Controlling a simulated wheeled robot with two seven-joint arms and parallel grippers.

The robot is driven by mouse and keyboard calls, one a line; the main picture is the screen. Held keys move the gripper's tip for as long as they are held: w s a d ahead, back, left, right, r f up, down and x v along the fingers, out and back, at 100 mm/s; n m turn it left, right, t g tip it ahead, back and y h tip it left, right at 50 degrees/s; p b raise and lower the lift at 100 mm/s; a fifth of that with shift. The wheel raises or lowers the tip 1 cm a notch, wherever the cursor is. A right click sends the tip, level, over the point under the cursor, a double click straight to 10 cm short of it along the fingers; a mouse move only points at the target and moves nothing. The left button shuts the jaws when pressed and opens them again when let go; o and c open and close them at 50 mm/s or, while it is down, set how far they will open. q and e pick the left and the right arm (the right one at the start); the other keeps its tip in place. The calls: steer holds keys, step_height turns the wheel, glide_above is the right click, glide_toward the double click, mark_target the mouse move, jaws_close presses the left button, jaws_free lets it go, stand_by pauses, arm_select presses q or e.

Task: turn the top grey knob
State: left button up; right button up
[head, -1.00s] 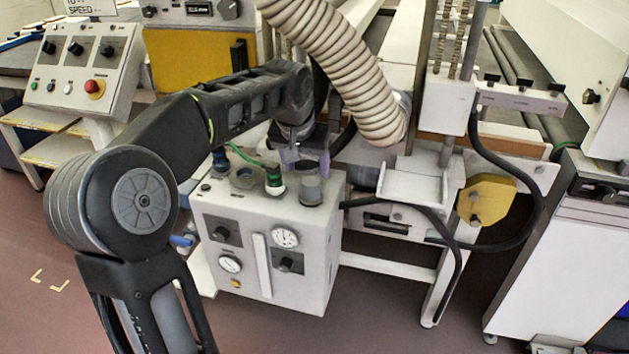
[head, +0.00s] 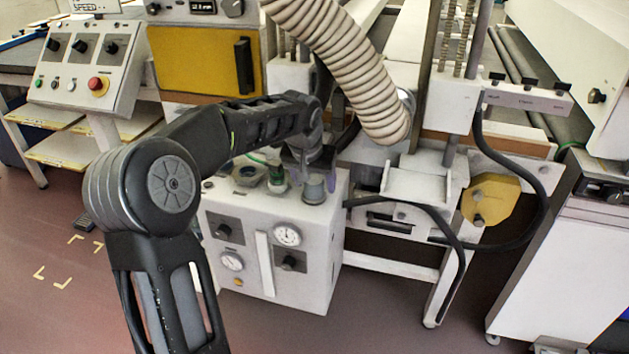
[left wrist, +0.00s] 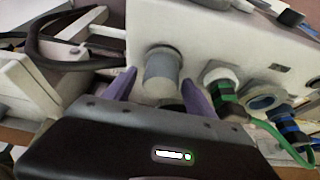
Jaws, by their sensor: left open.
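The top grey knob (head: 314,189) is a short grey cylinder standing on the top face of a white box (head: 325,262). In the left wrist view the grey knob (left wrist: 161,72) lies between the two purple fingers. My left gripper (head: 315,168) is open just above and behind the knob in the head view. In the left wrist view the fingertips of my left gripper (left wrist: 159,78) straddle the knob with a visible gap on each side. I cannot tell whether they reach down along its sides. My right gripper is out of view.
Beside the knob on the box top stand a green-and-white fitting (head: 277,181) with a green tube and a blue fitting (left wrist: 290,125). The box front has gauges (head: 287,235). A ribbed hose (head: 345,65) hangs close to the right of my arm. Black cables run right of the box.

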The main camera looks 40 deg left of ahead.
arm_select(q)
steer(key=c, duration=1.3)
steer(key=shift+r+m+h+p, duration=0.15)
steer(key=shift+m+h+p, duration=0.15)
steer(key=shift+m+p, duration=0.4)
steer(key=shift+c, duration=0.3)
steer(key=shift+m, duration=0.4)
steer(key=shift+f, duration=0.2)
steer(key=o, duration=1.4)
steer(key=shift+c, duration=0.2)
steer(key=shift+r, duration=0.15)
